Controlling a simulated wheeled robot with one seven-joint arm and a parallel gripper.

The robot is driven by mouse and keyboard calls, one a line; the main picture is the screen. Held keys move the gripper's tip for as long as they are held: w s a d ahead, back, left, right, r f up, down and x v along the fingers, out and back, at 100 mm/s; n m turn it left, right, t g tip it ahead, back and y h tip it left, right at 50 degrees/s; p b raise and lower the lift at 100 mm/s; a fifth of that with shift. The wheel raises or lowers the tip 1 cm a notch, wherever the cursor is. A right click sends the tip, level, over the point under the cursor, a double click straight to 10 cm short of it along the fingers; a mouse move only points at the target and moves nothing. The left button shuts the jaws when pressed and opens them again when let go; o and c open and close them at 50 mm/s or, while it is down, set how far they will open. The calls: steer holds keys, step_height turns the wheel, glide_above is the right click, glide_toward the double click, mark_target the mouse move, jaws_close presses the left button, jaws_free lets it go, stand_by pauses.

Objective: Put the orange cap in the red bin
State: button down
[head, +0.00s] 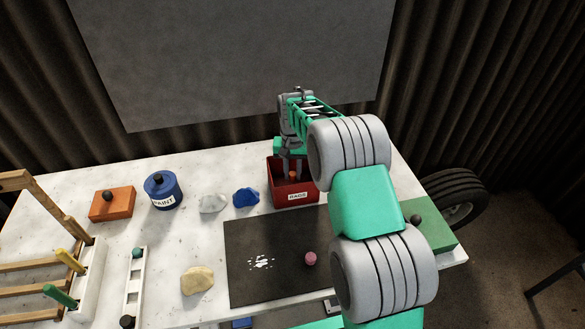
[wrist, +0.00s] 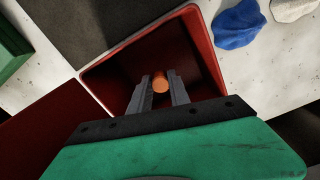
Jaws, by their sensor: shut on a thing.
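The orange cap (wrist: 160,82) is a small cylinder held between the fingertips of my gripper (wrist: 158,86) in the wrist view. My gripper is shut on it, over the open top of the red bin (wrist: 211,50). In the head view the red bin (head: 292,198) stands at the back of the white table with a label reading "RAGS". My gripper (head: 292,168) points down into the bin's opening there, and the cap shows as a small orange spot (head: 293,173). How far the cap is above the bin's floor is hard to tell.
A blue cloth (head: 246,197) and a grey-white cloth (head: 213,203) lie left of the bin. A dark mat (head: 265,285) with a pink cap (head: 310,258) lies in front. A blue paint pot (head: 165,193), an orange box (head: 111,206) and a wooden rack (head: 45,210) stand further left.

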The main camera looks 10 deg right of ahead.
mark_target(293, 176)
steer(key=shift+f+b, duration=1.05)
steer(key=shift+f, duration=1.1)
steer(key=shift+f, duration=0.45)
steer(key=c, duration=1.1)
jaws_free()
steer(key=shift+c, duration=0.2)
steer(key=shift+r, duration=0.1)
steer(key=shift+r+p, duration=1.6)
steer(key=shift+r, duration=1.85)
